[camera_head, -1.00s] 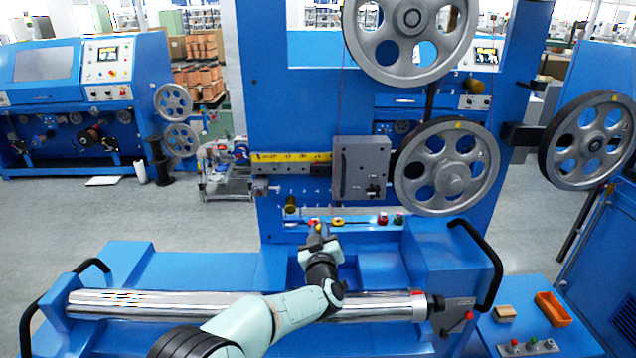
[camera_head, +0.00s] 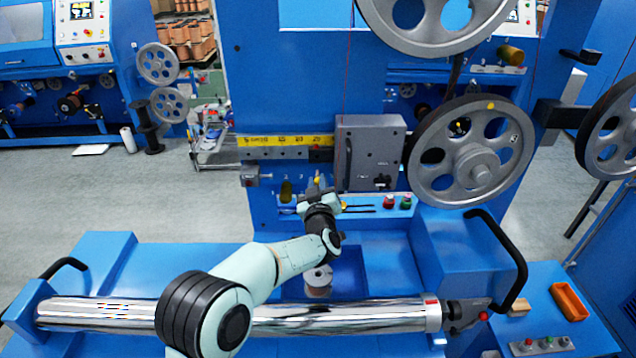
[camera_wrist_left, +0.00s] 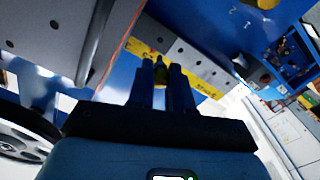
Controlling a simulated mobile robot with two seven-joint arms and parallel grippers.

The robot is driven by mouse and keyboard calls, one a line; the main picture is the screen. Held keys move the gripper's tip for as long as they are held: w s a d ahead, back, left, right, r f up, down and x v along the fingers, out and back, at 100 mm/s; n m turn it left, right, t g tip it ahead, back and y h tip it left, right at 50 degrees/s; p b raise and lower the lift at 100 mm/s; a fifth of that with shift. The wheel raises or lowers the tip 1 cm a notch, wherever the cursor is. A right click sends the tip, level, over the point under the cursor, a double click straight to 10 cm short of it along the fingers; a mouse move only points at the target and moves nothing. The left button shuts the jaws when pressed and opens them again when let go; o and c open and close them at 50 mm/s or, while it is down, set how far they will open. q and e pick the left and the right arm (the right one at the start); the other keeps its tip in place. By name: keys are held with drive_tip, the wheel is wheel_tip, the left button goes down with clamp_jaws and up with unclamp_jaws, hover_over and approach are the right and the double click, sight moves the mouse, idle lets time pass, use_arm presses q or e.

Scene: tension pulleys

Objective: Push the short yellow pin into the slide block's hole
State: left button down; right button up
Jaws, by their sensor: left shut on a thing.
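My left gripper (camera_head: 317,186) is in front of the blue machine panel, just below the rail and to the lower left of the grey block. In the left wrist view its two dark fingers (camera_wrist_left: 163,85) are closed around a small pin with a yellowish part (camera_wrist_left: 160,70), which I take to be the short yellow pin. The grey block (camera_head: 368,150), probably the slide block, sits on the rail at the right end of the yellow scale. It also shows at the left of the wrist view (camera_wrist_left: 55,40). I cannot tell which hole is the pin's. My right gripper is out of view.
The yellow scale (camera_head: 285,141) runs along the rail. A shelf below holds a red knob (camera_head: 389,202) and a green knob (camera_head: 406,202). A large grey pulley (camera_head: 472,150) stands right of the block. A spool (camera_head: 318,281) sits below my arm.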

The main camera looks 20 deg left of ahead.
sight(318, 176)
use_arm(q)
drive_tip(key=p+x, duration=0.2)
drive_tip(key=x, duration=0.1)
drive_tip(key=shift+w+a+r, duration=0.15)
drive_tip(key=shift+w, duration=0.15)
drive_tip(key=shift+p+x, duration=0.55)
drive_tip(key=shift+x, duration=0.55)
drive_tip(key=shift+w, duration=0.1)
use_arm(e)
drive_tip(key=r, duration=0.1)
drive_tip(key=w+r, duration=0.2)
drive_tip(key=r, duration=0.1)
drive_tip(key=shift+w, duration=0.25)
use_arm(q)
drive_tip(key=shift+w, duration=0.1)
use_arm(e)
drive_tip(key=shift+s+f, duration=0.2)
use_arm(q)
drive_tip(key=shift+w+a, duration=0.1)
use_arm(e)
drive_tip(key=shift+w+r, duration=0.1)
use_arm(q)
drive_tip(key=p+x, duration=0.1)
drive_tip(key=x, duration=0.2)
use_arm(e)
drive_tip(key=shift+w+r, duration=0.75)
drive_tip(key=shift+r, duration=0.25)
